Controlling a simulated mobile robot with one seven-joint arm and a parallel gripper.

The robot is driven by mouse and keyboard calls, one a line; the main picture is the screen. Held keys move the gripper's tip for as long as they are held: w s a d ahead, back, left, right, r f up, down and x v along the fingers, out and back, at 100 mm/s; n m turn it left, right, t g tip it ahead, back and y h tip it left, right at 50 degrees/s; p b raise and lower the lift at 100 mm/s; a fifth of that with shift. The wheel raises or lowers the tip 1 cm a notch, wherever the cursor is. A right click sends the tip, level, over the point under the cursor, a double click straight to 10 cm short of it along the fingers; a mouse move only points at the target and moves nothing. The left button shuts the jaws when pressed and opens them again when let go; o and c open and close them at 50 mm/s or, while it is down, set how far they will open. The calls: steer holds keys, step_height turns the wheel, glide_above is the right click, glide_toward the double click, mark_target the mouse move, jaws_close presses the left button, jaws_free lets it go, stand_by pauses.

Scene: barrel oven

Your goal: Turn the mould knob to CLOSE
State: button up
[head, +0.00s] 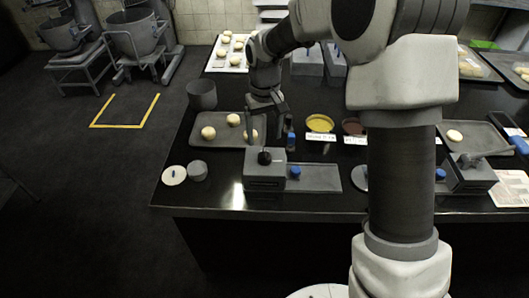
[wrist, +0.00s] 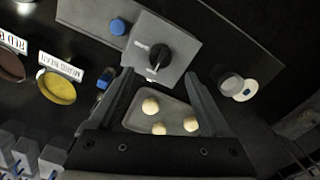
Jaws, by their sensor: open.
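The mould knob (head: 264,157) is a round black knob on a grey box (head: 263,180) near the table's front edge. In the wrist view the knob (wrist: 159,56) sits on the same box (wrist: 178,35), just beyond the fingertips and roughly midway between them. A pale pointer or mark shows beside it; its lettering is too small to read. My gripper (head: 268,126) is open and empty, behind and above the knob in the head view, and apart from it. In the wrist view the two fingers of the gripper (wrist: 161,78) stand wide apart.
A tray (head: 222,140) of pale dough balls lies behind the box. A blue-capped piece (head: 295,172) and flat plate are at its right. A small grey cylinder (head: 197,170) and white disc (head: 174,175) are at left. Yellow (head: 319,123) and red bowls stand behind.

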mark_target(264, 152)
step_height(264, 152, down, 8)
steer(key=shift+r, duration=0.25)
jaws_close()
stand_by(0.4)
